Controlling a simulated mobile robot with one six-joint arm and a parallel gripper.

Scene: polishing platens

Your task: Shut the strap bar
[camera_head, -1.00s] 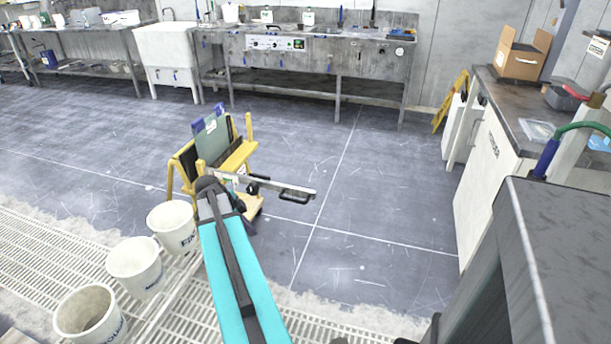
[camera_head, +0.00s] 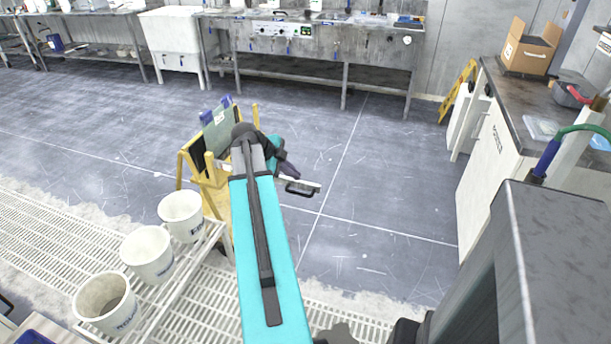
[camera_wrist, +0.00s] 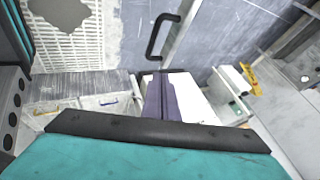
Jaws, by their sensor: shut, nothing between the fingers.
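The strap bar (camera_head: 311,184) is a pale bar with a black handle (camera_head: 300,189), reaching out to the right of the yellow cart (camera_head: 215,191). Most of it is hidden behind my arm and wrist. In the wrist view the black handle (camera_wrist: 162,37) shows ahead of my fingers, upper middle. My gripper (camera_head: 289,171) is shut and empty, with dark purple fingers beside the handle end of the bar. The fingers also show in the wrist view (camera_wrist: 165,97). I cannot tell whether they touch the bar. A grey-green plate (camera_head: 218,131) stands upright in the cart.
White buckets (camera_head: 148,253) stand in a row on a rack at the lower left. A dark-topped counter (camera_head: 520,130) with a cardboard box (camera_head: 530,48) is at the right. A steel sink bench (camera_head: 320,45) lines the back wall. The floor right of the cart is clear.

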